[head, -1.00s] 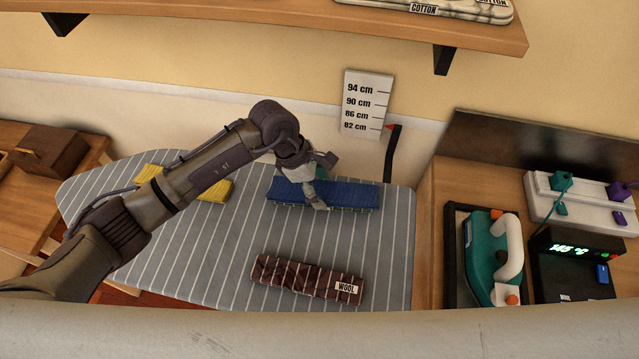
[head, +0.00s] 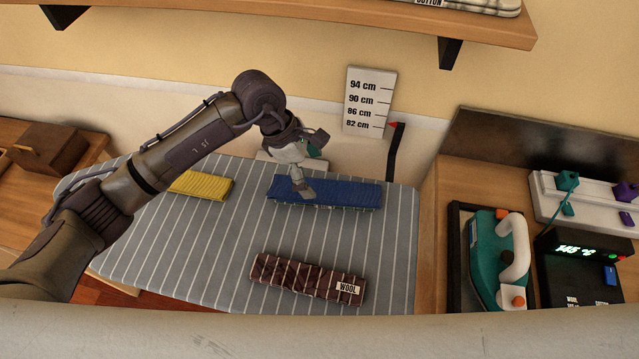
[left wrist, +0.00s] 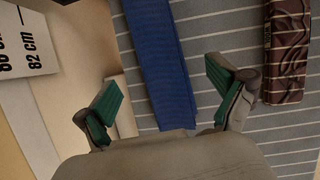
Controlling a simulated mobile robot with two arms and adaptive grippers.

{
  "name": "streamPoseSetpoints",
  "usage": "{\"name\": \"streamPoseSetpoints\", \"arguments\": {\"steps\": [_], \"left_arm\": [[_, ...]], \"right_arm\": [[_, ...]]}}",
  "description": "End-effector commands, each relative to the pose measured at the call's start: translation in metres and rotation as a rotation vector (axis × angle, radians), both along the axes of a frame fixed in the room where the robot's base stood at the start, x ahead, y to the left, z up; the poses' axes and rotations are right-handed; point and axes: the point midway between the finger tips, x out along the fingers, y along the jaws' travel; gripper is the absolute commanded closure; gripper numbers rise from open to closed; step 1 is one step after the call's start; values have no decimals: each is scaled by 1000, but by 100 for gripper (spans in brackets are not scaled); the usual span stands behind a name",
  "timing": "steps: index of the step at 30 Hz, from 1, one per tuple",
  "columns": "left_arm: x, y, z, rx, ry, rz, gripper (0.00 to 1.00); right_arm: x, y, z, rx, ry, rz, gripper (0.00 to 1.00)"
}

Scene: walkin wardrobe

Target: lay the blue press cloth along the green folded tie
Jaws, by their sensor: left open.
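The blue press cloth (head: 345,193) lies flat as a long strip across the striped ironing board, and shows in the left wrist view (left wrist: 160,50). A thin edge of something shows below its near side; I cannot tell its colour. No green tie is clearly visible; it may be hidden under the cloth. My left gripper (head: 308,163) is open and empty at the cloth's left half, one finger in front of the cloth in the picture. In the left wrist view its green-padded fingers (left wrist: 162,85) stand apart on either side of the cloth. My right gripper is not in view.
A yellow folded cloth (head: 203,185) lies left on the ironing board (head: 200,255). A maroon patterned piece labelled WOOL (head: 300,277) lies nearer. A teal iron (head: 485,265) stands right. A height scale (head: 367,102) stands behind. A shelf (head: 320,18) overhangs.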

Motion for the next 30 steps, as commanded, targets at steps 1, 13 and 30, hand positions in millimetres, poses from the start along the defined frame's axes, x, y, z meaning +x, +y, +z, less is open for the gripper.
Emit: {"name": "streamPoseSetpoints", "arguments": {"steps": [1,13,30], "left_arm": [[2,5,8,0,-7,0,5],[3,25,60,1,0,0,5],[3,26,63,0,1,1,5]], "right_arm": [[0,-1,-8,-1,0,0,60],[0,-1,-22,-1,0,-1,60],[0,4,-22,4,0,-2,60]]}}
